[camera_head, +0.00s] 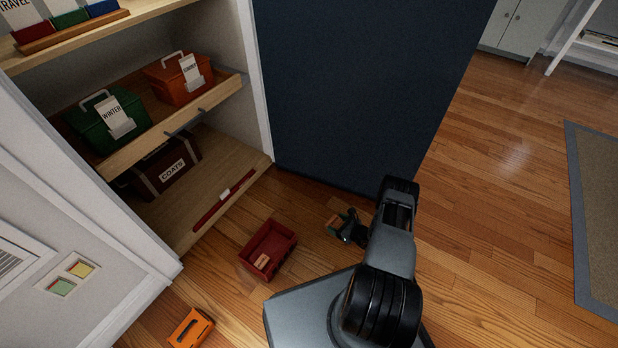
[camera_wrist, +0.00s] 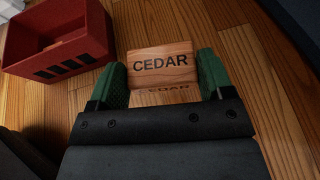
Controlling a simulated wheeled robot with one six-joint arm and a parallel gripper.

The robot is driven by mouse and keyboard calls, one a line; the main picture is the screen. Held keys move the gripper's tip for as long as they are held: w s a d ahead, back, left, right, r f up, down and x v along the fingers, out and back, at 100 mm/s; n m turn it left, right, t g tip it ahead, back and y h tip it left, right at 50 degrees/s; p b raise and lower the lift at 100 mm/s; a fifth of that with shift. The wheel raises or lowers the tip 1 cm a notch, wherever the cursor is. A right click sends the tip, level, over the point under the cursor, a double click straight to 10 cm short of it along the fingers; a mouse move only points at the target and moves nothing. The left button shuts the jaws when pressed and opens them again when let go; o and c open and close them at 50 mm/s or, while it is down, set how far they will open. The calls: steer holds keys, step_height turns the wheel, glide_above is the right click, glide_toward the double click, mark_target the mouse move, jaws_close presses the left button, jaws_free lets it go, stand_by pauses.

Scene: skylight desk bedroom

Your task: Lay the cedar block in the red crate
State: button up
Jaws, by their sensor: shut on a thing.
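The cedar block (camera_wrist: 160,64) is light wood with CEDAR in dark letters. My gripper (camera_wrist: 162,70) is shut on it, with one green finger at each side. In the head view the block (camera_head: 333,221) shows at the tip of my gripper (camera_head: 341,226), right of the red crate. I cannot tell its height above the floor. The red crate (camera_head: 281,238) stands open on the floor and holds a small wooden piece (camera_head: 262,261). In the wrist view the crate (camera_wrist: 88,55) is at the upper left, apart from the block.
A shelf unit (camera_head: 225,190) on the left holds a green WINTER box (camera_head: 92,134), an orange box (camera_head: 165,88) and a dark COATS box (camera_head: 150,172). An orange box (camera_head: 193,330) lies at the lower front. A dark blue panel (camera_head: 350,90) stands behind. Wood floor is clear to the right.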

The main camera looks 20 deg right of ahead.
steer(key=shift+s+d+r, duration=0.15)
steer(key=shift+d, duration=0.05)
steer(key=shift+d+r, duration=0.1)
steer(key=shift+r, duration=0.15)
steer(key=w+a+r+n+g+y, duration=0.15)
steer(key=w+r, duration=0.25)
steer(key=r, duration=0.7)
steer(key=w+a+r+n+y, duration=0.1)
steer(key=w+a+r, duration=0.2)
steer(key=r, duration=0.8)
steer(key=s+a+r+n+g+y, duration=0.1)
steer(key=s+a+r, duration=0.1)
steer(key=a+r, duration=0.5)
steer(key=s+a+r+n+g+y, duration=0.15)
steer(key=a+r, duration=0.25)
steer(key=r, duration=0.7)
step_height(320, 180, up, 38)
steer(key=w+m+t+h+p, duration=0.1)
steer(key=m+t+h+p, duration=0.4)
steer(key=p, duration=2.9)
steer(key=shift+w+r+m+h, duration=0.2)
steer(key=shift+r+m+h, duration=0.05)
steer(key=shift+m+h, duration=0.9)
